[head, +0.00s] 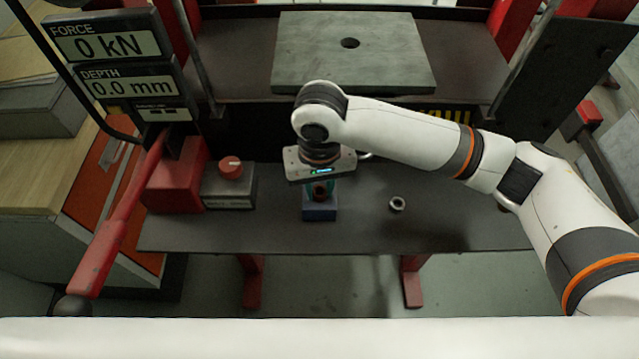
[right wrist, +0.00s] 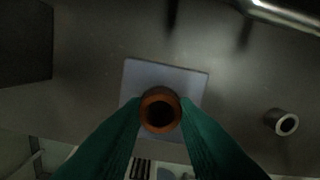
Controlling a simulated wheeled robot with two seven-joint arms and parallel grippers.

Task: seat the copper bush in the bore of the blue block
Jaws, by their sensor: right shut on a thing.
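The blue block (head: 320,212) sits on the dark bench, below my right gripper (head: 320,192). In the right wrist view the block (right wrist: 150,76) lies under the copper bush (right wrist: 160,96), which covers the middle of its top. The bush is a short copper ring held upright between the green fingertips of my right gripper (right wrist: 161,112), which are shut on it. The bore is hidden behind the bush. I cannot tell whether the bush touches the block. My left gripper is not in view.
A grey steel ring (head: 396,204) stands on the bench to the right of the block; it also shows in the right wrist view (right wrist: 284,122). A grey box with a red knob (head: 231,168) and a red lever (head: 120,220) stand left. A bored plate (head: 350,70) is behind.

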